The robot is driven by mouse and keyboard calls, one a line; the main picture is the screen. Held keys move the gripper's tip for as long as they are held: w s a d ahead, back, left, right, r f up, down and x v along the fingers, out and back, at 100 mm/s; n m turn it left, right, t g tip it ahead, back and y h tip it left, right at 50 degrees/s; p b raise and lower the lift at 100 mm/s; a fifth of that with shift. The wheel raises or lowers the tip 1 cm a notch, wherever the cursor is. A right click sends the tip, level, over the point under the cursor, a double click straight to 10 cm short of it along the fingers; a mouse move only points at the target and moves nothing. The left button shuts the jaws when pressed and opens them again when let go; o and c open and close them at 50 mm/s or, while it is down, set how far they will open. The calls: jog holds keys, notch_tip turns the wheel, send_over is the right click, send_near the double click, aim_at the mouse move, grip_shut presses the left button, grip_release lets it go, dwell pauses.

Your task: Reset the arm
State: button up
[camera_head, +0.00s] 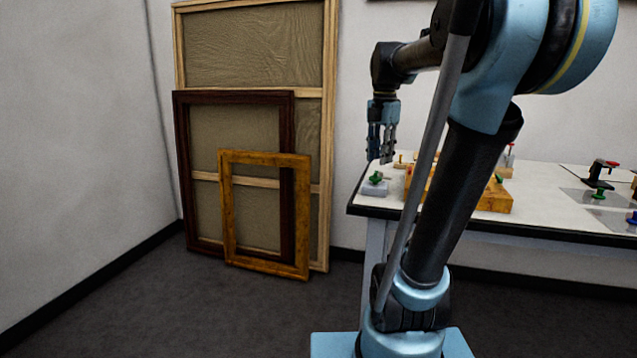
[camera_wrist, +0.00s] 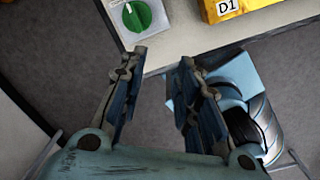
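My gripper (camera_head: 382,143) hangs pointing down at the end of my bent arm, above the left end of the table in the head view. In the wrist view my gripper (camera_wrist: 160,65) has its two fingers spread apart with nothing between them. Past the fingertips lie the table's edge and the dark floor. My arm stands in the right half of the head view and hides part of the table.
A white-topped table (camera_head: 545,195) bears a green knob on a pale base (camera_head: 375,186), a yellow block (camera_head: 495,197) and a dark clamp (camera_head: 598,175). The wrist view shows a green knob (camera_wrist: 137,15) and a yellow block marked D1 (camera_wrist: 240,8).

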jog(key=s+f+m, duration=0.9)
jog(key=f+m, duration=0.3)
jog(key=s+f+m+t, duration=0.1)
jog(key=s+f+m, duration=0.9)
jog(key=f+m, duration=0.3)
jog(key=shift+s+a+f+t, duration=0.15)
jog(key=shift+a+f+t, duration=0.1)
jog(key=shift+a+t, duration=0.05)
